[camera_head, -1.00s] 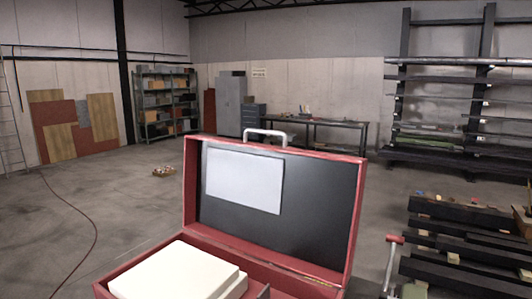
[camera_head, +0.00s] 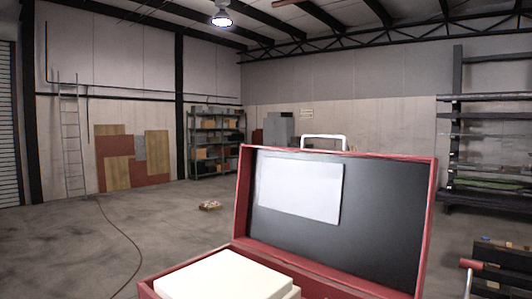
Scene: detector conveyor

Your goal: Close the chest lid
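A red chest (camera_head: 180,278) is close in front of me at the bottom of the head view, cut off by the lower edge. Its lid (camera_head: 390,215) stands open and upright at the back, with a dark inner face, a red rim and a pale sheet (camera_head: 300,190) on it. A white handle (camera_head: 324,137) shows above the lid's top edge. White blocks (camera_head: 225,277) lie inside the chest. Neither of my grippers is in view.
A red-handled lever (camera_head: 471,264) stands right of the chest, near dark stacked beams (camera_head: 502,256). Open concrete floor (camera_head: 80,245) with a hose (camera_head: 130,240) lies to the left. Shelves (camera_head: 216,145) and a ladder (camera_head: 72,140) are along the far walls.

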